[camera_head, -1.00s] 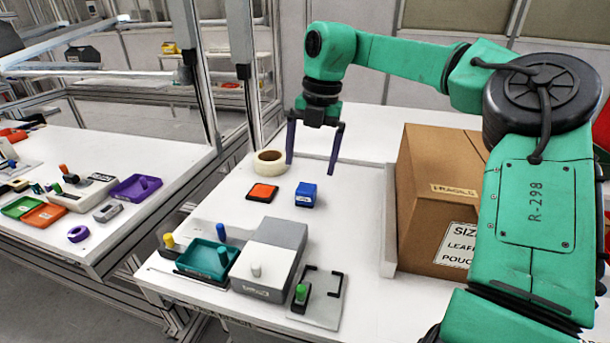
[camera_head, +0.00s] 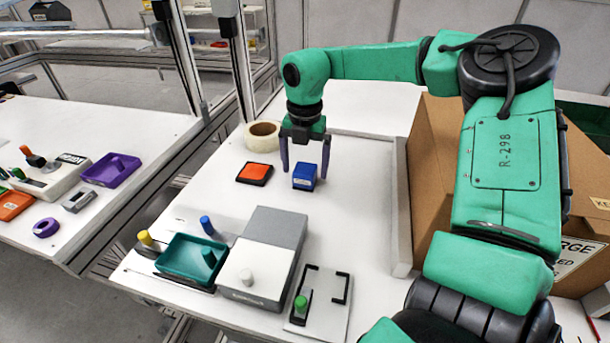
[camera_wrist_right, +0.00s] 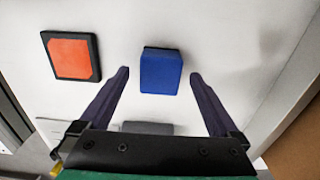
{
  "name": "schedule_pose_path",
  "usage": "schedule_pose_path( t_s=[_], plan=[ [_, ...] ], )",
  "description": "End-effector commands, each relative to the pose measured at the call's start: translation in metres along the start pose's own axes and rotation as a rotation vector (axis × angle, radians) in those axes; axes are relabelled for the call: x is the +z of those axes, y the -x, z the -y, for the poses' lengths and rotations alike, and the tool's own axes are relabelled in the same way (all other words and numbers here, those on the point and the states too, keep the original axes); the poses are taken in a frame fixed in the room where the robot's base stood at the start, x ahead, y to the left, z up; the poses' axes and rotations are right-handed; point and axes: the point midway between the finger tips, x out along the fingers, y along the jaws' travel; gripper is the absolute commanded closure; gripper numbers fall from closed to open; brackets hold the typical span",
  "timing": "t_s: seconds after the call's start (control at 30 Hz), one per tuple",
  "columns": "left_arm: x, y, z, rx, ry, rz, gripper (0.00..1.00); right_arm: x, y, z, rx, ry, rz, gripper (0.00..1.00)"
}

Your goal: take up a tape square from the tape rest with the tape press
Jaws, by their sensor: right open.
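My right gripper (camera_head: 304,172) is open and points down at the blue block (camera_head: 305,183), with one finger on each side of it. In the right wrist view the blue block (camera_wrist_right: 161,72) shows between the spread fingertips (camera_wrist_right: 159,76). It may be the tape press; I see no clear grip on it. An orange square in a black frame (camera_head: 255,173) lies just left of the block, perhaps the tape rest. It also shows in the right wrist view (camera_wrist_right: 72,57). My left gripper is out of view.
A tape roll (camera_head: 262,136) lies behind the orange square. In front stand a teal tray (camera_head: 190,262), a grey and white box (camera_head: 267,255) and a plate with a green-knobbed piece (camera_head: 325,310). A cardboard box (camera_head: 425,180) stands right, behind my arm.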

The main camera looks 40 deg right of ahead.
Motion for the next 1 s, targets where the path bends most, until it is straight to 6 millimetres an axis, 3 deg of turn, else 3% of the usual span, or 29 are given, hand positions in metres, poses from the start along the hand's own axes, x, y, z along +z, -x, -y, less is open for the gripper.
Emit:
schedule_pose_path(
  t_s=[0.1, 0.3, 0.37, 0.57, 0.83, 1.0],
  plan=[
    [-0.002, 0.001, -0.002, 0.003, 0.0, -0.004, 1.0, 0.0, -0.016, 0.001, 0.0, -0.002, -0.001, 0.03],
    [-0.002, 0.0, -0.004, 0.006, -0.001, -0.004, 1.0, 0.001, -0.018, 0.0, 0.001, -0.002, 0.001, 0.03],
    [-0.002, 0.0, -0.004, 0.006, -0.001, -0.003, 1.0, 0.001, -0.018, 0.0, 0.001, -0.001, 0.001, 0.22],
    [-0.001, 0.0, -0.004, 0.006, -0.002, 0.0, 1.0, 0.001, -0.018, 0.0, 0.001, -0.001, 0.001, 0.98],
    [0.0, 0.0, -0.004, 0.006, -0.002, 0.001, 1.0, 0.001, -0.016, 0.0, 0.002, -0.001, 0.002, 1.0],
    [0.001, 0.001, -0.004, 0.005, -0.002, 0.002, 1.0, 0.001, 0.0, -0.001, 0.003, -0.001, 0.004, 1.0]
  ],
)
